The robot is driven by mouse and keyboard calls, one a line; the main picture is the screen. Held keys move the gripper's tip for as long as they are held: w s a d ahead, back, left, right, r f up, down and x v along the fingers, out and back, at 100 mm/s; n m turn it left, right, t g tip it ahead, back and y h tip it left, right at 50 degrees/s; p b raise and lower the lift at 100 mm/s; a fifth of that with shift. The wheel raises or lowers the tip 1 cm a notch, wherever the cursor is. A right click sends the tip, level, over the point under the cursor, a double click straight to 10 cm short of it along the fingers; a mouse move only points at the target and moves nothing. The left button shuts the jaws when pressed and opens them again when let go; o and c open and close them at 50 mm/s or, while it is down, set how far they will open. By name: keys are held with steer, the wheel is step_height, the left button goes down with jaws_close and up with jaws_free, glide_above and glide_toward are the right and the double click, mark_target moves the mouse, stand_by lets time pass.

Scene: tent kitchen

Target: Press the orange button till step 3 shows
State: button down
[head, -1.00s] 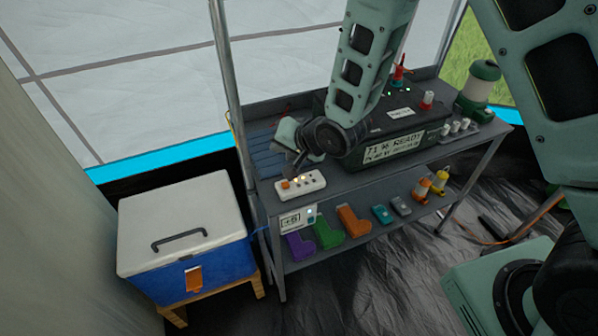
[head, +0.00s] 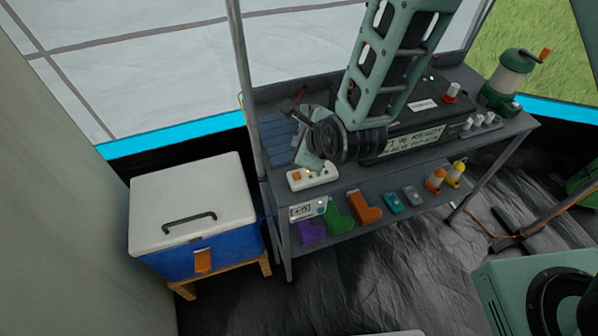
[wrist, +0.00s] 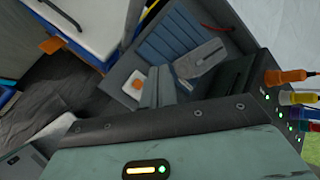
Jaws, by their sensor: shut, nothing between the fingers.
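The orange button (head: 297,175) sits at the left end of a small white panel (head: 316,181) near the front left of the grey bench. Small lights on the panel are too small to read surely. The button also shows in the wrist view (wrist: 137,84), beside my gripper's fingers (wrist: 160,86). My gripper (head: 306,140) is shut and empty, above and behind the panel in the head view. The button is uncovered; I see no contact with it. A white display box (head: 308,211) hangs below the panel; its marks are too small to read.
Coloured pieces, including an orange one (head: 364,209), lie on the lower shelf. A blue cooler with a white lid (head: 190,190) stands to the left.

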steer(key=b, duration=0.6)
glide_above(300, 180)
step_height(300, 180, down, 8)
steer(key=shift+f, duration=0.4)
steer(key=shift+f+b, duration=0.15)
steer(key=shift+b, duration=0.15)
stand_by(1.4)
steer(key=shift+f+b, duration=0.3)
steer(key=shift+b, duration=0.05)
steer(key=shift+f+b, duration=0.4)
steer(key=shift+b, duration=0.05)
stand_by(0.7)
steer(key=shift+r, duration=0.1)
steer(key=shift+s+r+p, duration=0.1)
steer(key=shift+r+p, duration=0.5)
steer(key=shift+r, duration=0.2)
